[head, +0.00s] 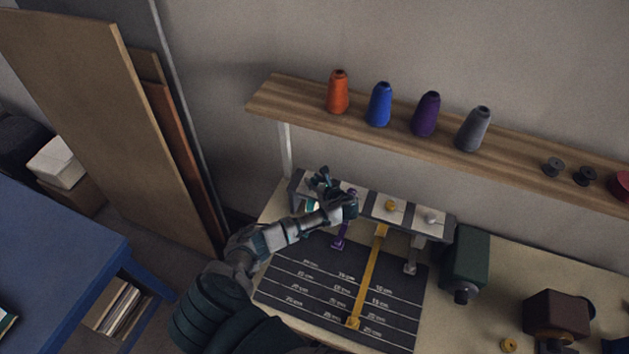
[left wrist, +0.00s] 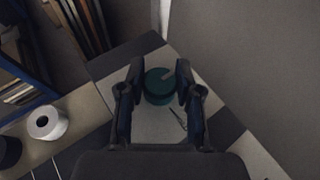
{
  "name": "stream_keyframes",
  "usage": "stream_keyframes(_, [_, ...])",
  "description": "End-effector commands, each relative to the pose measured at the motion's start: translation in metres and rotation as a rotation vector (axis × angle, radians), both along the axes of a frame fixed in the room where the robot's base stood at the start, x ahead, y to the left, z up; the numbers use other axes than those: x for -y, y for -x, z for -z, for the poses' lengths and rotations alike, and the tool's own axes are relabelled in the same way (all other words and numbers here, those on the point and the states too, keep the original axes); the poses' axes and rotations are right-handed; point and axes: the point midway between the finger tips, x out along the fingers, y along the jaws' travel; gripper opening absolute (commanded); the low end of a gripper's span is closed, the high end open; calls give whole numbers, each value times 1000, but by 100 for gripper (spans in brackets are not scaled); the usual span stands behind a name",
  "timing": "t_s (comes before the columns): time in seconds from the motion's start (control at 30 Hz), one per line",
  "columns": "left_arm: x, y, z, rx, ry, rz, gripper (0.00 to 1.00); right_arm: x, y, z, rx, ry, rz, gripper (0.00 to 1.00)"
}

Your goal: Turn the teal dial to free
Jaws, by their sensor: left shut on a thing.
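The teal dial (left wrist: 157,88) sits on a pale plate of the striped panel (left wrist: 160,125) in the left wrist view. A light line on its top points to the upper right. A small dark mark shows on the plate below right of it; I cannot read it. My left gripper (left wrist: 158,82) is shut on the dial, one finger at each side. In the head view my left gripper (head: 321,184) is at the left end of the panel (head: 373,206), and the dial is mostly hidden by it. My right gripper is not in view.
Purple (head: 340,236), yellow (head: 366,280) and grey (head: 411,258) strips run from the panel over a dark measuring board (head: 300,285). A shelf (head: 300,107) with thread cones is above. A dark green box (head: 466,258) stands right of the panel. Boards lean at left.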

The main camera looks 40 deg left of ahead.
Motion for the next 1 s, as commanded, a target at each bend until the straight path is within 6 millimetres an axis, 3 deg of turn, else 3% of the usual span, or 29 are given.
stream_keyframes(0.33, [-2,-2,-4,9,-3,-1,0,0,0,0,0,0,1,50])
stream_keyframes(0.37, [-2,-2,-4,9,-3,0,41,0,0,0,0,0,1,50])
stream_keyframes(0.43, [-1,-2,-4,9,-2,0,59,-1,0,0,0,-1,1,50])
stream_keyframes(0.77, [1,0,-2,4,-1,1,60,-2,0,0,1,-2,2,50])
stream_keyframes(1.0, [33,9,-15,4,2,3,60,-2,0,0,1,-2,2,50])
